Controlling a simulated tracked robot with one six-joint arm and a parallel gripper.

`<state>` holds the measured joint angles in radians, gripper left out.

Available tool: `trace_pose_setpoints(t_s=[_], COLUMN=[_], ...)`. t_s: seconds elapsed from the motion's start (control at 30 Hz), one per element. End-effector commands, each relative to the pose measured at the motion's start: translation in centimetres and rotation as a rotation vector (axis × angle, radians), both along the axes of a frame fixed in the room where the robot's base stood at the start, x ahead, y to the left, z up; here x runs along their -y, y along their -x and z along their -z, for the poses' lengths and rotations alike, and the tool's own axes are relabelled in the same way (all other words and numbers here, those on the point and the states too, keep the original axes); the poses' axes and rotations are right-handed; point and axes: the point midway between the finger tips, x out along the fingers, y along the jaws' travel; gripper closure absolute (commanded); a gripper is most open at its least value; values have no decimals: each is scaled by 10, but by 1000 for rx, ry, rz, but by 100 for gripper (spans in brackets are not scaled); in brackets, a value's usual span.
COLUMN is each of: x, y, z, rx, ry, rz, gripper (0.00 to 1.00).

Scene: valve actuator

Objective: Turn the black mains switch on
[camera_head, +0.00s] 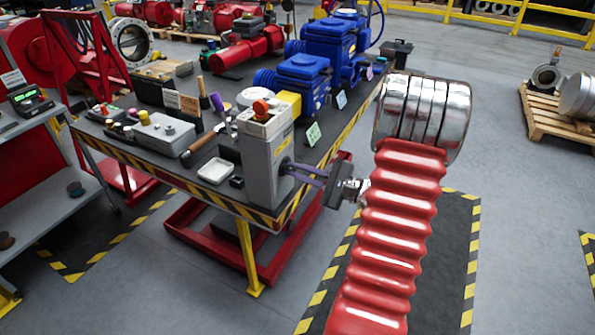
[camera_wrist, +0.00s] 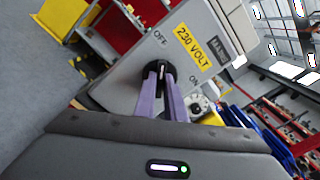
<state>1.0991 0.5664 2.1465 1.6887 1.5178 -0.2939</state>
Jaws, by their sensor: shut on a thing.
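The grey mains box (camera_head: 262,165) stands upright at the near right corner of the workbench. Its switch face, in the wrist view, has a yellow 230 VOLT label (camera_wrist: 194,47), a dark MAINS label and the words OFF and ON. The round black mains switch (camera_wrist: 153,69) sits beside these words. A pale mark shows on its grip between my fingers; I cannot tell for sure which word it points to. My gripper (camera_wrist: 161,70), with purple fingers, is shut on the switch grip. In the head view my gripper (camera_head: 288,168) reaches the box's right side, and the switch is mostly hidden.
The workbench (camera_head: 180,185) has a yellow and black edge and carries a white tray (camera_head: 216,170), a grey control box (camera_head: 164,132) and hand tools. Blue actuators (camera_head: 303,75) stand behind the mains box. The floor right of the bench is free around my arm.

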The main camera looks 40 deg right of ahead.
Motion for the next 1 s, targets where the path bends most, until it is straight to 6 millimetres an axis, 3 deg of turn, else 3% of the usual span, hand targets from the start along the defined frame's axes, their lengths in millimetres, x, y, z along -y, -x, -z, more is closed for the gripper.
trace_pose_setpoints(t_s=[0.37, 1.0], x=[-2, -1], y=[0, 0], z=[2, 2], rx=[-89, -293], ry=[-241, -811], rz=[-3, -2], gripper=[100, 100])
